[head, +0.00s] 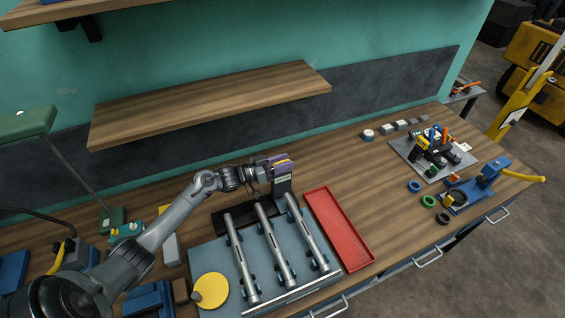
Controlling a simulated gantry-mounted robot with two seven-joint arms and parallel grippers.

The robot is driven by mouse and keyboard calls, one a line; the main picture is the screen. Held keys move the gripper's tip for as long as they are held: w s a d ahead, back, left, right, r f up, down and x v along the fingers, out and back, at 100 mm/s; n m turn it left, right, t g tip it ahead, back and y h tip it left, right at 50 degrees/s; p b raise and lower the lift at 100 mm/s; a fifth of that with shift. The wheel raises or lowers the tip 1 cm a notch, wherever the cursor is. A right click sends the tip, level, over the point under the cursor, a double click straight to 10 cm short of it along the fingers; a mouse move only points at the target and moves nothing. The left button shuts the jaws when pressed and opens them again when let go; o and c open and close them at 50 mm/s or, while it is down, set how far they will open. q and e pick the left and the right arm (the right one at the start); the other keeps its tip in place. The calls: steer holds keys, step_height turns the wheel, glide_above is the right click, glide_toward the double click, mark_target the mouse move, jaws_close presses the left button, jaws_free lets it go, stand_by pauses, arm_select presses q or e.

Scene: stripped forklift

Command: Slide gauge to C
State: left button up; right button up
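A dark upright post (283,186) with a small pale label stands at the back of the work area; I take it to be the gauge, but cannot be sure. A purple block with a yellow stripe (281,162) is at its top. A black flat base (230,217) lies beside and below it. My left gripper (262,181) reaches in from the left and is close to the post and the purple block. Its fingers are too small and overlapped to tell whether they touch or hold anything. No letter C can be read. My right gripper does not show.
Three metal rods (275,246) lie on supports on a grey-blue plate in front. A yellow disc (211,290) sits at the plate's left, and an empty red tray (338,228) lies to its right. Coloured rings, a blue vise (478,186) and small parts stand farther right.

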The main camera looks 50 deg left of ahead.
arm_select(q)
steer(key=shift+s+a, duration=0.1)
steer(key=shift+a, duration=0.05)
steer(key=shift+s+a+f, duration=0.1)
steer(key=shift+s+a, duration=0.05)
steer(key=shift+s, duration=0.25)
steer(key=v, duration=0.9)
steer(key=shift+s+b, duration=0.3)
steer(key=shift+s, duration=0.1)
steer(key=shift+a, duration=0.1)
